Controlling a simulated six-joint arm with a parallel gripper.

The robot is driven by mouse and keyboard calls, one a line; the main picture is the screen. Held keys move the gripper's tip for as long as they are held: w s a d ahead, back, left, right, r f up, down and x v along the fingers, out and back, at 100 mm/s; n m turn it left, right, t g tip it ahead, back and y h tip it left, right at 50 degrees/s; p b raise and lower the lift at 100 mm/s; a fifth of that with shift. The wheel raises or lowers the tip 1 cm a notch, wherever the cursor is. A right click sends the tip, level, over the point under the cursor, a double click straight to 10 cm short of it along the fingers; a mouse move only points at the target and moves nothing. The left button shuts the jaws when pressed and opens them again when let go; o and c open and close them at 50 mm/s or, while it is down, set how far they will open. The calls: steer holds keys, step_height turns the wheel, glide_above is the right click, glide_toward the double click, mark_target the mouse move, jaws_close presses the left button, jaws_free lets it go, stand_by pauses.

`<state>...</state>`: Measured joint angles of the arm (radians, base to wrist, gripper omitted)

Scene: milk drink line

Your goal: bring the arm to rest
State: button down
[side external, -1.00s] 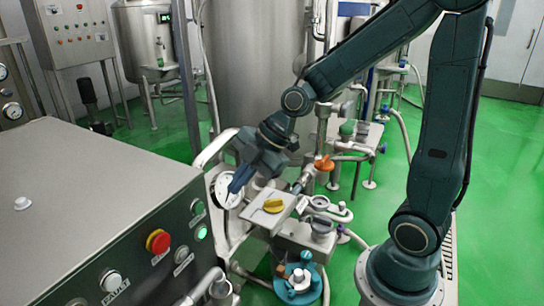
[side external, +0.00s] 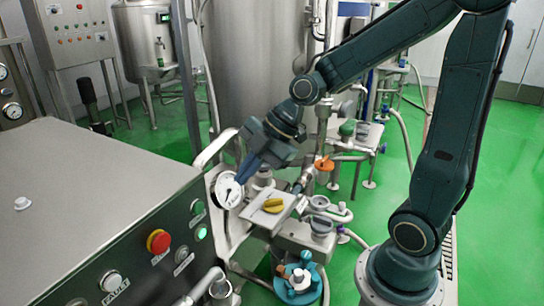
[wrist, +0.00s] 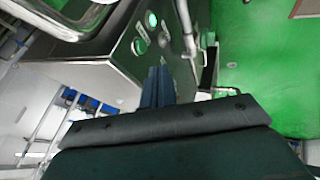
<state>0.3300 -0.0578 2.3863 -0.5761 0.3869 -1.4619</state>
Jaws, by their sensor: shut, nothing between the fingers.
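My gripper (side external: 240,178) is shut and empty in the side external view. Its blue fingers point down and to the left, in front of the round white gauge (side external: 229,190), and hide part of that gauge's face. I cannot tell from this view how close the fingertips are to the gauge. In the wrist view the shut fingers (wrist: 158,86) point toward the dark panel with round buttons.
A steel cabinet (side external: 80,190) with a red button (side external: 158,241) stands at left. Green floor (side external: 500,220) is open at right.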

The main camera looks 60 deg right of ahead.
steer(key=shift+s, duration=0.1)
steer(key=s+d+r+m+h, duration=0.1)
steer(key=s+r+m+h, duration=0.1)
steer(key=s+m, duration=0.5)
steer(key=s+d+r+m+h, duration=0.1)
steer(key=s+r+m, duration=0.3)
steer(key=s+m, duration=0.4)
steer(key=shift+s+d+r+m+h, duration=0.25)
steer(key=shift+s+d+m+h, duration=0.1)
steer(key=shift+m+h, duration=0.5)
